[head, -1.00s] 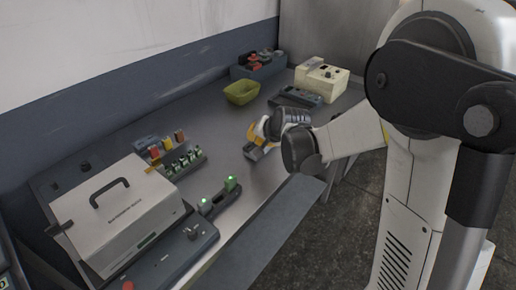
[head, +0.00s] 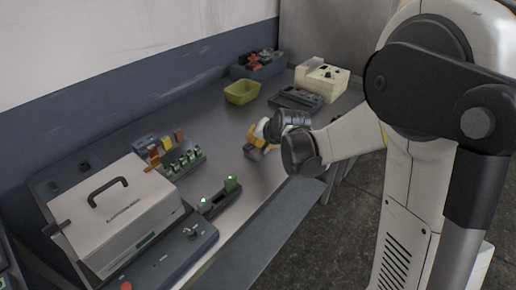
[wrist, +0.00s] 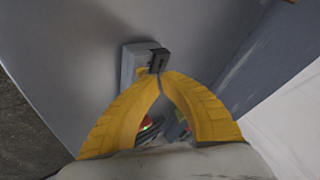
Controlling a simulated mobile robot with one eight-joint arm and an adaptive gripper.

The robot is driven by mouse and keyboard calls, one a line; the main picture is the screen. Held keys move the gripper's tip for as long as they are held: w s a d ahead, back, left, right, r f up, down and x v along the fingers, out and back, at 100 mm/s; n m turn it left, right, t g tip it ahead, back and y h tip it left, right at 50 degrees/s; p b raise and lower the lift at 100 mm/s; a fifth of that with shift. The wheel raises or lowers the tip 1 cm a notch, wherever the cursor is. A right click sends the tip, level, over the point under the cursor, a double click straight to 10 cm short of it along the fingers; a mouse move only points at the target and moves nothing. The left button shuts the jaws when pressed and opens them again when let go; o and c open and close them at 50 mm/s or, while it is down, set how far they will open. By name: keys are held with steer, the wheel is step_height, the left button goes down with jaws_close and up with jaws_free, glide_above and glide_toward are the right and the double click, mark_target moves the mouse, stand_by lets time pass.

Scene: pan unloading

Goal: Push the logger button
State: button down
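No label that I can read marks the logger or its button. In the wrist view a small grey box (wrist: 130,64) with a black block (wrist: 158,60) and a bit of yellow lies just beyond my fingertips. My gripper (wrist: 160,77) has yellow fingers whose tips meet and appear shut, with nothing clearly held. The tips overlap the black block in the picture; contact cannot be told. In the head view my gripper (head: 255,143) is low over the middle of the bench, and the small grey box is partly hidden by it.
A white box with a handle (head: 120,215) stands front left, near a rack of small parts (head: 184,162). A grey unit (head: 216,199) carries two lit lamps. A green bowl (head: 242,92), a dark keyed device (head: 296,97) and a cream machine (head: 322,80) stand farther back.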

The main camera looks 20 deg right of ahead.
mark_target(256, 148)
steer(key=shift+f+b, duration=0.35)
steer(key=shift+f, duration=0.1)
steer(key=shift+r, duration=0.15)
stand_by(0.3)
steer(key=shift+r+p, duration=0.75)
steer(key=shift+r, duration=0.1)
step_height(256, 148, up, 6)
steer(key=p, duration=0.4)
